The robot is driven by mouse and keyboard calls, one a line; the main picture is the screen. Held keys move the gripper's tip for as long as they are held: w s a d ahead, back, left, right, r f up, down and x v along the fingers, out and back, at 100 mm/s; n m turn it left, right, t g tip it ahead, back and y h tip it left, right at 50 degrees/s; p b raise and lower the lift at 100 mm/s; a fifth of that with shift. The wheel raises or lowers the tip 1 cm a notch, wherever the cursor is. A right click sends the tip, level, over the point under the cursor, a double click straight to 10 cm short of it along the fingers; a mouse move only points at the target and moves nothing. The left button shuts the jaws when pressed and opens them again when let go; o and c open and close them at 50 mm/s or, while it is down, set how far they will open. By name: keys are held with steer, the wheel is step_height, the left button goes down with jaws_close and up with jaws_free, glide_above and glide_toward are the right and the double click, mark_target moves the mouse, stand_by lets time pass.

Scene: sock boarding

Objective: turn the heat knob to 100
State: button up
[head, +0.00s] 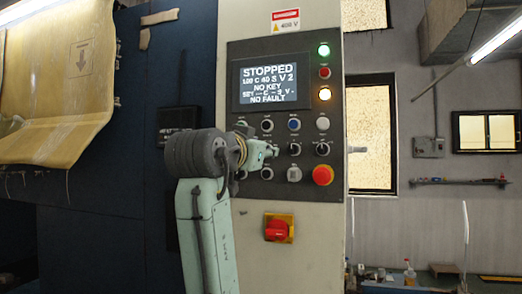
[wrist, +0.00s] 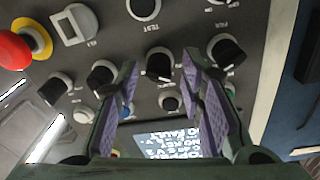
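My gripper (head: 262,152) is in front of the control panel (head: 308,196), at the row of black knobs. In the wrist view, turned upside down, my gripper (wrist: 167,98) is open, its two purple-padded fingers apart. A black knob (wrist: 160,66) with a pale ring shows just beyond and between the fingertips; I cannot tell whether they touch it. In the head view my gripper hides that knob. Other black knobs (wrist: 101,75) (wrist: 226,51) stand on either side. I cannot read which is the heat knob. The display (head: 268,84) reads STOPPED, NO KEY and NO FAULT.
A red emergency stop (head: 323,174) is at the panel's lower right, with a square switch (wrist: 75,25) near it. Several small buttons sit above the knobs. A red switch on yellow (head: 278,228) is below. Yellowish fabric (head: 55,75) hangs at left.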

steer(key=shift+s, duration=0.1)
steer(key=v, duration=1.2)
stand_by(0.4)
